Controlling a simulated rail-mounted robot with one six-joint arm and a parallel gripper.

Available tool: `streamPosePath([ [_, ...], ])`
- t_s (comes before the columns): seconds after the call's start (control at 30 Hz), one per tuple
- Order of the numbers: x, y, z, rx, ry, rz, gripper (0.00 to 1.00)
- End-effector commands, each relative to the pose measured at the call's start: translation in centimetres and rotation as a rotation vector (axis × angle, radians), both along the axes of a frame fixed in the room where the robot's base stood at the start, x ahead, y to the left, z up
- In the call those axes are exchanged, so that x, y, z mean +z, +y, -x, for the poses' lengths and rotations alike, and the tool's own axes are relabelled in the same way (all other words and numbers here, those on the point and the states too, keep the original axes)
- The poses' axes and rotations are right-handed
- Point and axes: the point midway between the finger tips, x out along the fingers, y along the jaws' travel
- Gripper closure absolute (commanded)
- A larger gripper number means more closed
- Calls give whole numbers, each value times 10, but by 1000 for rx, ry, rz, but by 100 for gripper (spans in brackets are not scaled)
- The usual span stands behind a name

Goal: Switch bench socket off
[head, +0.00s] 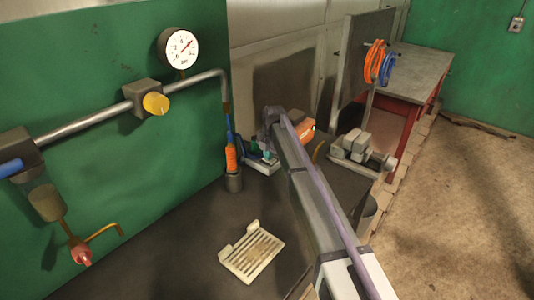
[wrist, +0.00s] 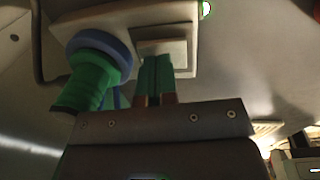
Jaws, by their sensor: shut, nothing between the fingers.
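The bench socket (wrist: 120,22) is a pale box in the wrist view. A blue and green plug (wrist: 95,72) sits on its left part. A pale square rocker switch (wrist: 165,48) is beside the plug. A small light with a green rim (wrist: 206,8) shows at the top right of the box. My gripper (wrist: 157,62) is shut and empty, with its green fingertips at the lower edge of the rocker; I cannot tell whether they touch it. In the head view my gripper (head: 268,150) is low over the back of the bench, and my arm partly hides the socket.
A slotted cream tray (head: 253,251) lies on the bench. An orange box (head: 303,127) is behind my arm, and a grey vise (head: 360,150) is to the right. The front left bench is clear.

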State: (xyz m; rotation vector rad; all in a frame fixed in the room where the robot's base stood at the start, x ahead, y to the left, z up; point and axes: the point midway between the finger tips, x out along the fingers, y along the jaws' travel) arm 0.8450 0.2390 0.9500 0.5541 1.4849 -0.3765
Motion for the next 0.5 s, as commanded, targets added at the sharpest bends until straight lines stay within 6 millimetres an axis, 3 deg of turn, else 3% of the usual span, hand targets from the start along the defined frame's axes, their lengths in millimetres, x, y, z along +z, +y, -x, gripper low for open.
streamPosePath([
  [0.5,7,-4,3,-1,-4,-2,100],
])
